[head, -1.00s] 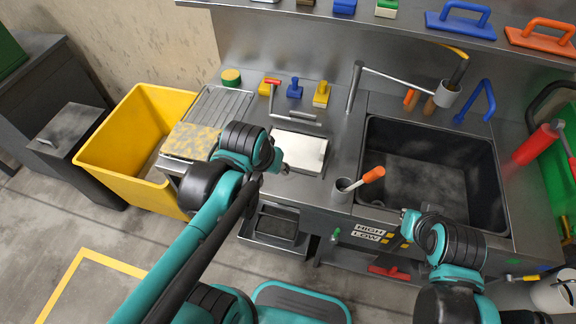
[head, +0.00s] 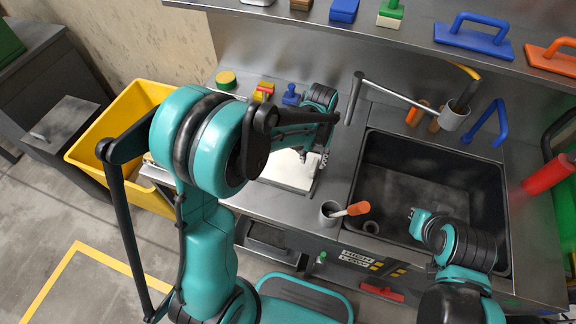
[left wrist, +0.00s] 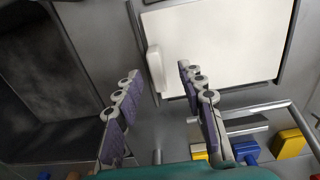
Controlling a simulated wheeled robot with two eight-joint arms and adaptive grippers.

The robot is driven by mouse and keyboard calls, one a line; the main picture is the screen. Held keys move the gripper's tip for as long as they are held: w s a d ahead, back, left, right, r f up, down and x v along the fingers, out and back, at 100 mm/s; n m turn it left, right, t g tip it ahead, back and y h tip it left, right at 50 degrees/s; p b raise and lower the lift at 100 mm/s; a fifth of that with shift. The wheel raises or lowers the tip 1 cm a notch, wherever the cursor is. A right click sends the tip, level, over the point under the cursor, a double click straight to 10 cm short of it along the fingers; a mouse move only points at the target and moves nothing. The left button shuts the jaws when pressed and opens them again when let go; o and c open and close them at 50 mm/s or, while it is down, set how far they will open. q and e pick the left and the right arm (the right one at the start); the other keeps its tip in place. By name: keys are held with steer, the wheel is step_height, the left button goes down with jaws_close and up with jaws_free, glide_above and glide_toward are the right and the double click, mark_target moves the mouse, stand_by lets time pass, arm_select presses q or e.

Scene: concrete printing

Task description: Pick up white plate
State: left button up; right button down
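The white plate (head: 286,172) lies flat on the steel counter, left of the sink, partly covered by my left arm in the head view. The left wrist view shows the plate (left wrist: 225,42) as a pale slab with a raised white grip (left wrist: 155,69) along one edge. My left gripper (head: 314,157) is over the plate's right side. In the left wrist view its two fingers (left wrist: 160,74) are apart, with the white grip between their tips; contact cannot be told. My right gripper (head: 413,217) is over the sink's front area; its fingers are too small to read.
The black sink (head: 410,185) is right of the plate. A grey cup (head: 329,213) with an orange-handled tool stands near the counter's front edge. A steel faucet (head: 400,97) reaches over behind. A yellow bin (head: 95,150) stands at the left, and several coloured handles line the back.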

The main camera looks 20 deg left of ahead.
mark_target(315, 164)
arm_select(q)
steer(key=f, duration=0.1)
steer(key=f+b, duration=0.2)
steer(key=f, duration=0.1)
steer(key=shift+w+d, duration=0.3)
steer(key=shift+w, duration=0.05)
steer(key=shift+f, duration=0.45)
steer(key=shift+r, duration=0.1)
steer(key=shift+c, duration=0.7)
jaws_close()
